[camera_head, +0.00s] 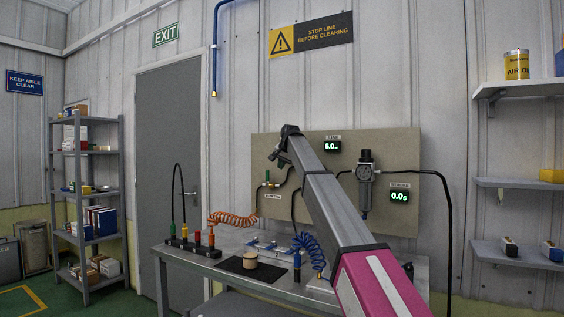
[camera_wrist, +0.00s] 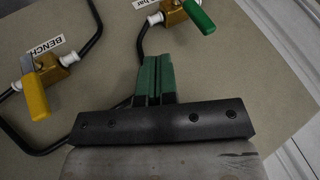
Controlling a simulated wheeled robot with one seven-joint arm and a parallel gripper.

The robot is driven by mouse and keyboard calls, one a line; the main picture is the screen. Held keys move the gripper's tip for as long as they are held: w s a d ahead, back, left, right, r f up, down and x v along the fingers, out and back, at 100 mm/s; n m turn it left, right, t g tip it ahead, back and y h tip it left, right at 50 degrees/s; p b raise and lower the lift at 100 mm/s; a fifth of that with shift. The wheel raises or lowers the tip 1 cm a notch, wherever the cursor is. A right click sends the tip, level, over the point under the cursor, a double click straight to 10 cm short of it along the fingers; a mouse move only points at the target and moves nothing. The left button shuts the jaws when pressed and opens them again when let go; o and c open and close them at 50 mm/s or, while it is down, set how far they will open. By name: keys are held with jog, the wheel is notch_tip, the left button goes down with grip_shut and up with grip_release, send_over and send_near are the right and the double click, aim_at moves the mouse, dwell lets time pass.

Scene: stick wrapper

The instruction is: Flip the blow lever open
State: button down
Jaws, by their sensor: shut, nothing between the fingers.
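Two small brass valves with coloured levers are on the beige panel in the wrist view. One valve has a green lever (camera_wrist: 200,17), at the top, beside a partly cut-off label ending in "bar". The other has a yellow lever (camera_wrist: 37,97), at the left, by a label reading BENCH. I cannot read "blow" on either. My gripper (camera_wrist: 154,62) has its green fingers together and empty, below and left of the green lever, apart from both levers. In the head view my gripper (camera_head: 283,150) is in front of the panel, and a green lever (camera_head: 267,175) shows left of it.
The panel (camera_head: 395,150) carries displays, a regulator (camera_head: 365,172) and black hoses close to the valves.

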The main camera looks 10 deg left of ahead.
aim_at(267, 176)
jog(key=shift+w+a+f, duration=1)
jog(key=shift+w+a, duration=0.05)
jog(key=shift+a, duration=0.25)
jog(key=shift+w+a+f, duration=1)
jog(key=shift+w+a, duration=0.05)
jog(key=shift+a, duration=0.2)
jog(key=shift+w+a, duration=0.1)
